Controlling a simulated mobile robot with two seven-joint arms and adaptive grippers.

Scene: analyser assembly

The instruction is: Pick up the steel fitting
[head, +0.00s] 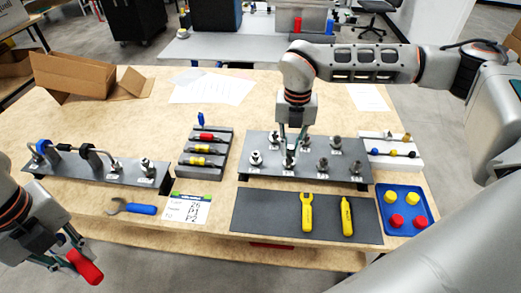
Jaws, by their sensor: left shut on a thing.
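Several steel fittings stand in two rows on a dark raised plate (262,178), each beside a small white label. My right gripper (290,150) points down over this plate, with its fingers at the front-row fitting (289,161), second from the left. The view is too small to tell whether the fingers touch it or are closed on it. Other fittings stand nearby, such as the front-left one (256,159) and a back-row one (336,143). My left gripper (72,258) is at the lower left, off the table's front edge, shut on a red object (86,267).
A left stand (80,173) holds a bent tube and fittings. A tool rack (206,170), blue wrench (135,208), label card (186,208), dark mat (270,213) with two yellow tools, blue tray (408,205) with caps, and cardboard box (75,75) are on the table.

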